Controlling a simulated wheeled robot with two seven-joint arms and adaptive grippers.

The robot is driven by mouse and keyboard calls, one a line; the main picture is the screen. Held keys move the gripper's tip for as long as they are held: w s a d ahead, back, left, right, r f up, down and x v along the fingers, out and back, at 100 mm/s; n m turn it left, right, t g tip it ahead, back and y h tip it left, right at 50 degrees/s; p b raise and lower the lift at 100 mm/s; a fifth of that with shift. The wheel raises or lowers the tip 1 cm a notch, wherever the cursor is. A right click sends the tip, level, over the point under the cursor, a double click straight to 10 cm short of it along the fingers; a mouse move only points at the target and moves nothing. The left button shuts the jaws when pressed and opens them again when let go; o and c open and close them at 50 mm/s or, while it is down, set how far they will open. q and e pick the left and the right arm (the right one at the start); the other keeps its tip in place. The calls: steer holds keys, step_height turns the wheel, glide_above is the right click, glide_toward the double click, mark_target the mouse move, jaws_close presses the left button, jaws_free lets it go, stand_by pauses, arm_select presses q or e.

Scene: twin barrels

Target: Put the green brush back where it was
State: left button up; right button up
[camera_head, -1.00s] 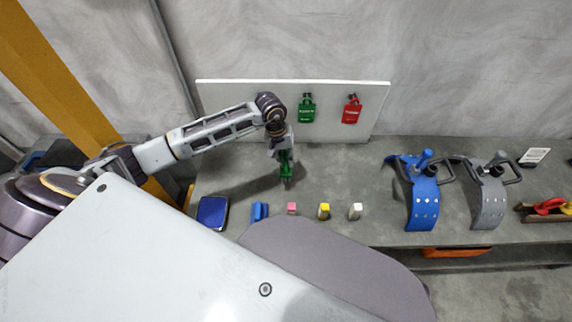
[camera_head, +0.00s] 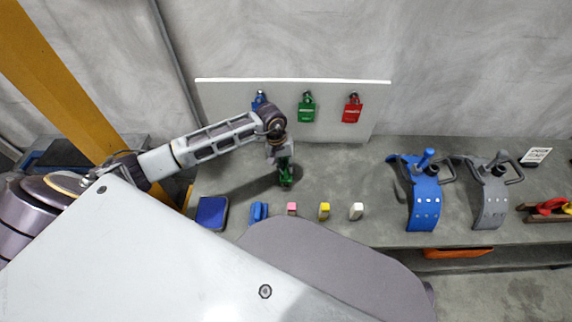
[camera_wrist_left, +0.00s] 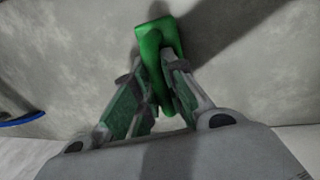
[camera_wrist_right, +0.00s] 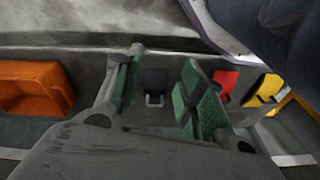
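The green brush (camera_head: 286,179) is in my left gripper (camera_head: 284,166), over the grey table in front of the white board. In the left wrist view the two fingers of the left gripper (camera_wrist_left: 158,75) close on the green brush (camera_wrist_left: 160,45), which extends past their tips. Whether the brush touches the table cannot be told. My right gripper (camera_wrist_right: 158,82) shows only in its own wrist view, with its fingers apart and nothing between them.
The white board (camera_head: 230,98) carries blue, green (camera_head: 307,108) and red (camera_head: 352,109) tags. A blue pad (camera_head: 212,212) and several small coloured blocks (camera_head: 324,211) line the table's front. Blue (camera_head: 424,205) and grey (camera_head: 490,205) curved pieces stand right. Table between is bare.

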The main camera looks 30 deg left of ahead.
arm_select(q)
steer(key=o, duration=0.4)
arm_select(e)
steer(key=shift+w+r, duration=0.15)
steer(key=shift+r, duration=0.15)
arm_select(q)
steer(key=shift+r, duration=0.15)
arm_select(e)
steer(key=shift+f, duration=0.1)
arm_select(q)
steer(key=shift+r, duration=0.25)
steer(key=shift+s+a+r+p, duration=0.15)
steer(key=shift+a+r+p, duration=0.2)
steer(key=shift+r, duration=1.55)
steer(key=shift+s+a+r+p, duration=0.2)
steer(key=shift+a+r+p, duration=0.15)
steer(key=shift+r, duration=1.5)
steer(key=shift+s+a+r+p, duration=0.15)
steer(key=shift+a+r+p, duration=0.2)
steer(key=shift+r, duration=1.55)
arm_select(e)
steer(key=shift+s+d+f, duration=0.1)
steer(key=shift+d+f, duration=0.05)
steer(key=shift+f, duration=0.6)
steer(key=shift+s+d+f, duration=0.1)
steer(key=shift+f, duration=0.65)
steer(key=shift+s+d+f, duration=0.1)
steer(key=shift+d+f, duration=0.05)
steer(key=shift+f, duration=0.6)
steer(key=shift+r, duration=0.1)
